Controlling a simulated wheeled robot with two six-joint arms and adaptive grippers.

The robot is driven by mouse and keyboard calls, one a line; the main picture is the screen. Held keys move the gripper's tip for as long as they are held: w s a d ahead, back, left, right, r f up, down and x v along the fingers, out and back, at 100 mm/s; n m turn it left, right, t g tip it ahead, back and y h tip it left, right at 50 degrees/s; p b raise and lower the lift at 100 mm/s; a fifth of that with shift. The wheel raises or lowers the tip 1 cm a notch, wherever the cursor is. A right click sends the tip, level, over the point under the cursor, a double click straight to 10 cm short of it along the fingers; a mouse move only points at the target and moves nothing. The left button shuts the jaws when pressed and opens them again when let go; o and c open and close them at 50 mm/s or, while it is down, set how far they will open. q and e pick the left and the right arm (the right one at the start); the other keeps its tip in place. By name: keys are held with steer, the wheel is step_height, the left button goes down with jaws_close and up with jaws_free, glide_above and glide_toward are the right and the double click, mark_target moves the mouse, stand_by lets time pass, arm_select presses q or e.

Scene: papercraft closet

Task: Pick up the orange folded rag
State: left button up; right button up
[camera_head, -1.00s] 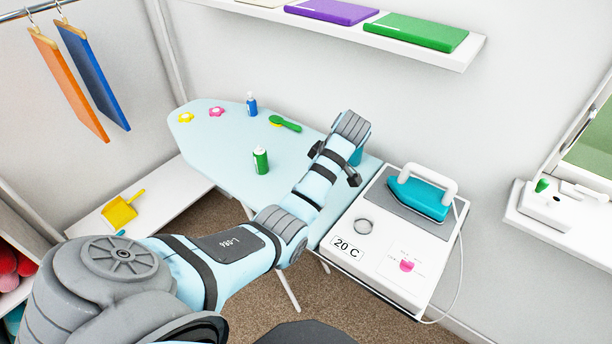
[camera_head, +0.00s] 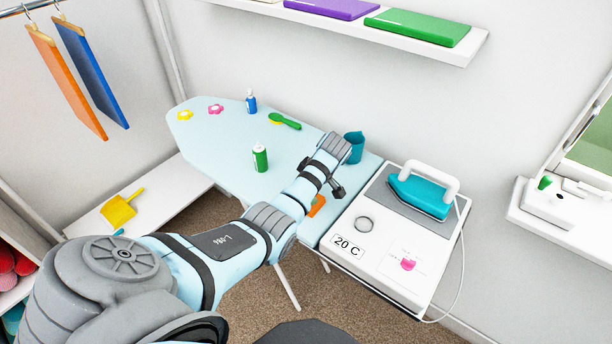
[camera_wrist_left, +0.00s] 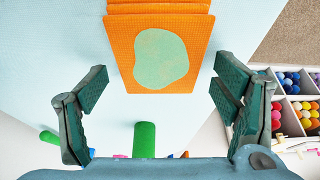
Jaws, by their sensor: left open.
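The orange folded rag (camera_wrist_left: 196,73) lies on the pale blue ironing board, seen at the top middle of the left wrist view. It is layered, with a pale green patch (camera_wrist_left: 160,58) on top. In the head view only a small orange part (camera_head: 317,205) shows beside my forearm, which hides the rest. My left gripper (camera_wrist_left: 159,82) is open, its fingers apart on either side of the rag's near edge in the picture, with nothing between them held. In the head view the arm mostly hides the gripper. My right gripper is not in view.
A teal iron (camera_head: 420,197) stands on a white unit (camera_head: 375,258) at the board's right end.

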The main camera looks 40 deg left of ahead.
arm_select(q)
steer(key=shift+f, duration=0.2)
steer(key=c, duration=0.5)
steer(key=shift+s+d+r, duration=0.1)
steer(key=shift+s+r, duration=0.1)
steer(key=c, duration=0.5)
steer(key=shift+c, duration=0.2)
steer(key=shift+w, duration=0.1)
